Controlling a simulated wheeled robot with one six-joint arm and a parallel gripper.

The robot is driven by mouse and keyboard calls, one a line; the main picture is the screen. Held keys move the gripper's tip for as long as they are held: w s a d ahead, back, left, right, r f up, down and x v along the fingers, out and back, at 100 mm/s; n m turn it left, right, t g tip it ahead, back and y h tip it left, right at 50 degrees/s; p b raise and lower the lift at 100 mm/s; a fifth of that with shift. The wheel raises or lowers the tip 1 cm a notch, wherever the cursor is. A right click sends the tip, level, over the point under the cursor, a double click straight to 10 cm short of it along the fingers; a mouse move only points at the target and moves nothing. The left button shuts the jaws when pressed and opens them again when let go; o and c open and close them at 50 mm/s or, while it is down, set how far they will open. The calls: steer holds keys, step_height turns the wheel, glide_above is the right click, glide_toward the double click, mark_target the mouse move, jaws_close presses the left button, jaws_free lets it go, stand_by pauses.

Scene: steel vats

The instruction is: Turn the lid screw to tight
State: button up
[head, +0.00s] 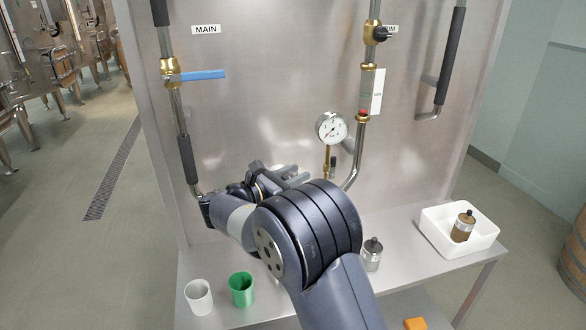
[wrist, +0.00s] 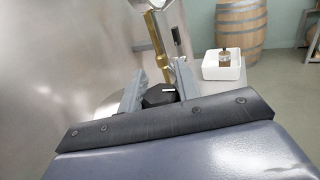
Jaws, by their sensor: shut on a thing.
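The lid screw (wrist: 158,97) is a dark, faceted knob with a small white mark on it, seen in the wrist view. My gripper (wrist: 160,82) has one grey finger on each side of it and is shut on it. The white mark points to the right in that view. Part of the knob is hidden behind the gripper's dark front edge. In the head view my gripper (head: 288,175) is in front of the steel panel, below and left of the pressure gauge. My arm hides the screw there.
A pressure gauge (head: 331,128) on a brass stem and pipes are close to my gripper. A blue-handled valve (head: 203,75) is up left. The bench holds a white cup (head: 199,297), a green cup (head: 242,289), a steel jar (head: 372,256) and a white tray (head: 435,228) with a brown jar.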

steer(key=shift+m+g+h, duration=0.4)
steer(key=shift+g, duration=0.1)
steer(key=o, duration=1)
steer(key=shift+c, duration=0.2)
steer(key=b+v, duration=0.2)
steer(key=v, duration=0.8)
steer(key=shift+s+a, duration=0.25)
steer(key=shift+a, duration=0.05)
